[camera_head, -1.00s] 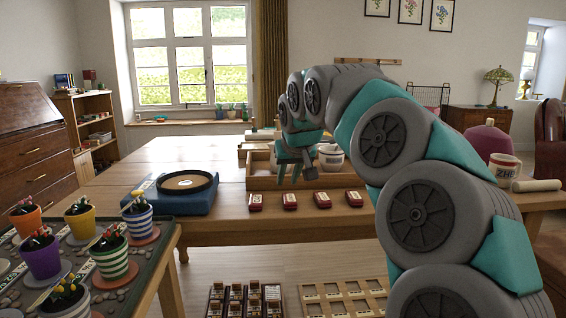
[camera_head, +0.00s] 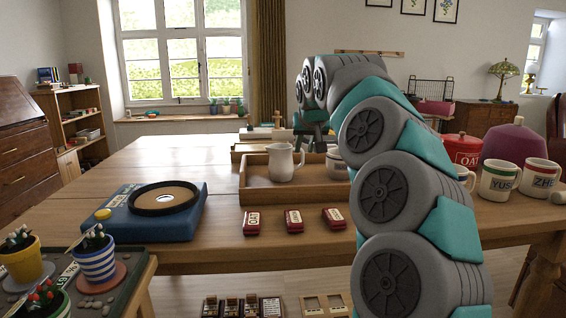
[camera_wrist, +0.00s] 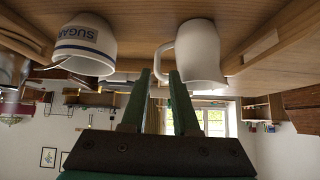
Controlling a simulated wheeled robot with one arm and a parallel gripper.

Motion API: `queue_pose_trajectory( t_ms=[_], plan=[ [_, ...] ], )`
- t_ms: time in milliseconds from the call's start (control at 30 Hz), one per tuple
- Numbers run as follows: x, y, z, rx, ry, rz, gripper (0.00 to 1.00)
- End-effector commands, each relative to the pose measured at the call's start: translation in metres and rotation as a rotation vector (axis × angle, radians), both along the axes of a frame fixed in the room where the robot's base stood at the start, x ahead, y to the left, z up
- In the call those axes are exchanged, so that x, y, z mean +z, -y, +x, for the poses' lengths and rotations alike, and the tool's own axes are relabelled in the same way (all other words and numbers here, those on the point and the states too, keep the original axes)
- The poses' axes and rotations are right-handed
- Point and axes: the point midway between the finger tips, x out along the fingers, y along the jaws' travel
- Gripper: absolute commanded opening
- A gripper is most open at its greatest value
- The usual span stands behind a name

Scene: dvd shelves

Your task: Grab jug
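The white jug (camera_head: 284,163) stands upright on the wooden tray (camera_head: 256,200) on the table. It also shows in the wrist view (camera_wrist: 197,55), which is upside down, with its handle towards the left, close to the fingertips. My gripper (camera_head: 313,143) is right of and behind the jug in the head view, partly hidden by my arm. In the wrist view my gripper (camera_wrist: 160,76) has its two green fingers apart with nothing between them. Contact with the handle cannot be told.
A white SUGAR pot (camera_wrist: 85,45) stands beside the jug in the tray. Red boxes (camera_head: 293,221) lie in front. A blue turntable-like box (camera_head: 120,222) is left. Mugs (camera_head: 498,181) and a red canister (camera_head: 462,150) stand right. The table's left back is clear.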

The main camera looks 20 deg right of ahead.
Motion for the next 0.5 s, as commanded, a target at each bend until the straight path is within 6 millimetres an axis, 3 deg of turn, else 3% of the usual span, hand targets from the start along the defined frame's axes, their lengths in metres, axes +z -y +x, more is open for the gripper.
queue_pose_trajectory(
  t_ms=[500],
  plan=[
    [-0.035,0.01,0.029,0.002,-0.004,0.001,0.28]
  ],
)
